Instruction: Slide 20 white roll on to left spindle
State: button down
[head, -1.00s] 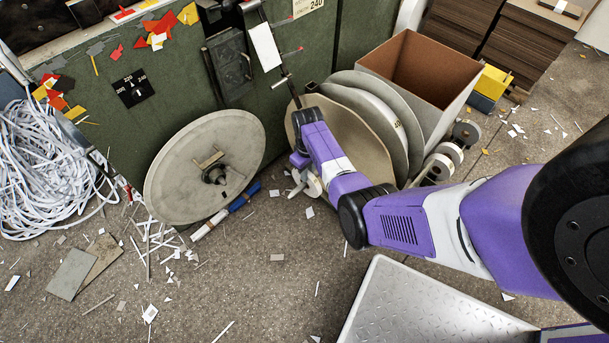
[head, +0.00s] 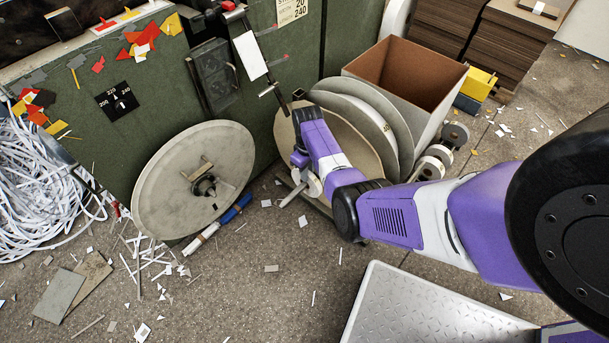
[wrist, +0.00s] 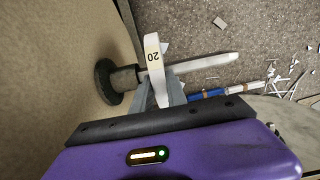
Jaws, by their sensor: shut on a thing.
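The white roll marked 20 (wrist: 153,68) is held in the grey fingers of my gripper (wrist: 165,92), seen nearly edge-on in the wrist view. It lines up with a spindle that has a dark hub (wrist: 106,82) and a pale rod (wrist: 215,63), and it appears to be around that rod, partway along, with a gap to the hub. The hub stands out from a beige disc (head: 286,135). In the head view the roll (head: 314,184) shows just below my gripper. A second spindle (head: 204,186) is bare on the grey disc (head: 160,170) at left.
A green machine wall (head: 150,120) stands behind the discs. An open carton (head: 437,112) and several small rolls (head: 440,153) are at right. A pale ribbed plate (head: 415,310) is in front. White strips are heaped at left (head: 35,185); scraps litter the floor.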

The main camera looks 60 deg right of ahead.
jog(key=shift+s+d+b, duration=0.25)
jog(key=shift+d+b, duration=0.1)
jog(key=shift+d, duration=0.6)
jog(key=shift+d, duration=0.1)
jog(key=c, duration=1.3)
grip_release()
jog(key=shift+o, duration=0.2)
jog(key=shift+r, duration=0.1)
notch_tip(320, 180, up, 8)
jog(key=p, duration=0.3)
jog(key=shift+f, duration=0.2)
